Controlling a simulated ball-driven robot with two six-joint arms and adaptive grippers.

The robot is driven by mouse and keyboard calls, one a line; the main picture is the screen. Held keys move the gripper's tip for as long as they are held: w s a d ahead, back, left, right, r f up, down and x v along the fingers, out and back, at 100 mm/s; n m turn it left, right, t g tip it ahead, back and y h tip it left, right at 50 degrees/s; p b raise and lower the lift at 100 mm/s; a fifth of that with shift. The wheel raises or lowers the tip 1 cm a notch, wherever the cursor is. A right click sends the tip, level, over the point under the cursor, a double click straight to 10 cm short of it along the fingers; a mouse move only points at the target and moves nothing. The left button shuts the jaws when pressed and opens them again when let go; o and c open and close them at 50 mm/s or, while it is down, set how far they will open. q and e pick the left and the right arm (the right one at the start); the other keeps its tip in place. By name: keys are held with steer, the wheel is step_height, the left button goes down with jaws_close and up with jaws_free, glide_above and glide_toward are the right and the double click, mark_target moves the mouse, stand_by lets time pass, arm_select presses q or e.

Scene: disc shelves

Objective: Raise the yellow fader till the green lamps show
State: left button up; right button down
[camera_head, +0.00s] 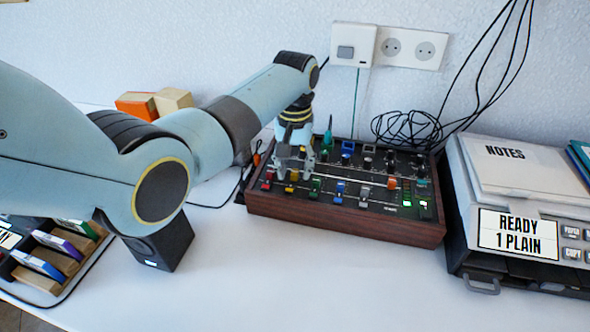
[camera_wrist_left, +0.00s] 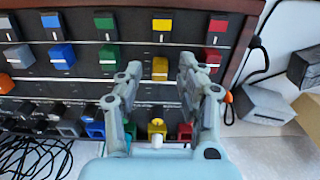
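The mixer (camera_head: 340,221) is a dark panel with wooden sides and a row of coloured faders. The yellow fader (camera_wrist_left: 160,68) shows in the left wrist view between the fingertips of my left gripper (camera_wrist_left: 160,66). The fingers are spread, with a visible gap on each side of the yellow cap. In the head view my left gripper (camera_head: 294,165) points down over the yellow fader (camera_head: 294,175) and partly covers its slot. Green lamps (camera_head: 424,205) glow at the mixer's right front corner. My right gripper is not in view.
A red fader (camera_wrist_left: 212,60) and a green fader (camera_wrist_left: 109,58) flank the yellow one closely. Knobs (camera_wrist_left: 157,128) stand behind the slots. A grey machine (camera_head: 520,205) is right of the mixer. Cables (camera_head: 410,130) lie behind. The table in front is clear.

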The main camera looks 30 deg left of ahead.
arm_select(q)
steer(key=shift+f, duration=0.3)
jaws_close()
stand_by(0.3)
